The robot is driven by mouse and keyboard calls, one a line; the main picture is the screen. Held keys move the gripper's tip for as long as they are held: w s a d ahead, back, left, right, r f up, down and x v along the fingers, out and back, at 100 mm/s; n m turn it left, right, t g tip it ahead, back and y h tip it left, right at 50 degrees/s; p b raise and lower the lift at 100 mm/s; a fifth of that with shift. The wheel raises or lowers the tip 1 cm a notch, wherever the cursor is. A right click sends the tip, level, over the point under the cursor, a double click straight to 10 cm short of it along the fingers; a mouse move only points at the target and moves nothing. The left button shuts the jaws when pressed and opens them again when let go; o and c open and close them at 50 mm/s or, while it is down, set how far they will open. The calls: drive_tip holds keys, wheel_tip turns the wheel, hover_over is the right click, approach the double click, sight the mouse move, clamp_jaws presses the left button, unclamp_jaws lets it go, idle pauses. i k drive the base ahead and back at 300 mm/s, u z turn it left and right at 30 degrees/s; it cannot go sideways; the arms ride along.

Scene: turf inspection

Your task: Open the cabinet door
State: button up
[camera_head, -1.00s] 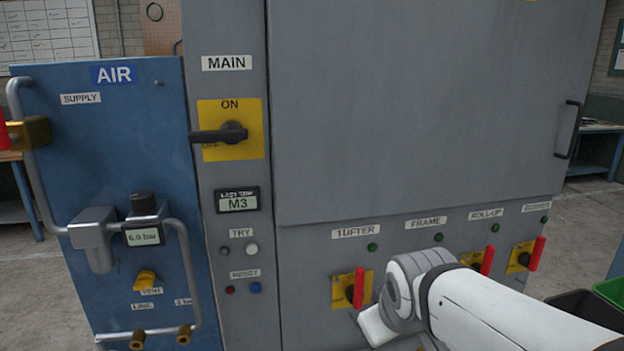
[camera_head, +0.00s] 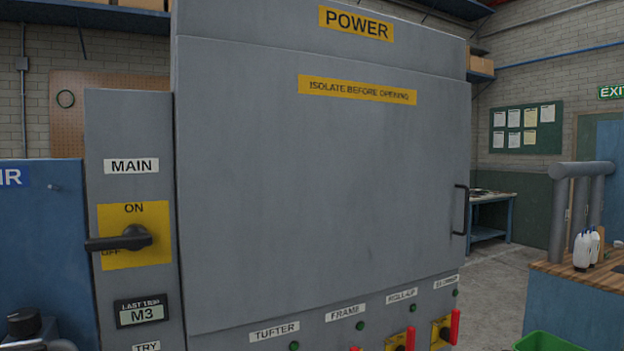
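The grey cabinet door (camera_head: 310,190) fills the middle of the view and is closed. A yellow label on it reads "ISOLATE BEFORE OPENING", and a POWER sign (camera_head: 356,24) sits above. Its black vertical bar handle (camera_head: 461,210) is near the door's right edge. Left of the door, the black MAIN switch handle (camera_head: 120,239) lies horizontal on its yellow plate, its left end over the OFF lettering, with ON printed above. My gripper is not in view, so its place relative to the handle is not shown.
Below the door are red-handled switches (camera_head: 455,327) and green lamps. A blue AIR panel (camera_head: 40,250) stands left. At right, a wood-topped counter (camera_head: 590,283) holds white bottles, with a green bin (camera_head: 560,342) in front. Bare floor lies between cabinet and counter.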

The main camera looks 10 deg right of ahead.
sight(306, 181)
drive_tip(key=k, duration=0.45)
drive_tip(key=z, duration=0.25)
drive_tip(key=i, duration=1.15)
drive_tip(key=z, duration=0.6)
